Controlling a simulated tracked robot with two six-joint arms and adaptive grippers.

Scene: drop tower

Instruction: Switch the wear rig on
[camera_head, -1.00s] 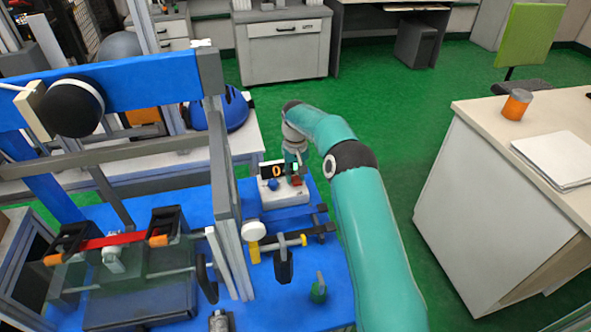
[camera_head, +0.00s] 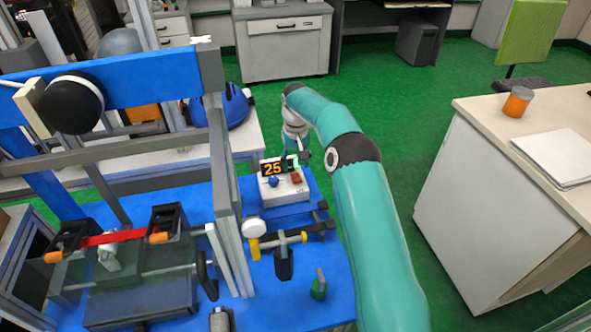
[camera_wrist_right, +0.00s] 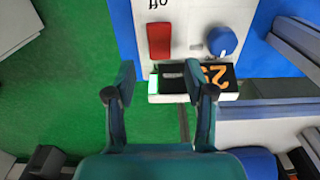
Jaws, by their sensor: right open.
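The white control box (camera_head: 285,197) of the wear rig stands on the blue bench. Its display (camera_head: 273,168) reads 25 in orange. A red switch (camera_head: 297,178) and a blue knob (camera_head: 273,182) are on its face. In the right wrist view the red switch (camera_wrist_right: 159,40) has the word "off" beside its far end, and a small green light (camera_wrist_right: 153,83) is lit beside the display (camera_wrist_right: 205,78). My right gripper (camera_wrist_right: 160,78) is open and empty, apart from the switch, at the display side of the box. My left gripper is not in view.
The blue-beamed rig frame (camera_head: 220,150) stands left of the box. A white counter (camera_head: 480,190) with an orange can (camera_head: 517,102) is at the right. Green floor is clear between.

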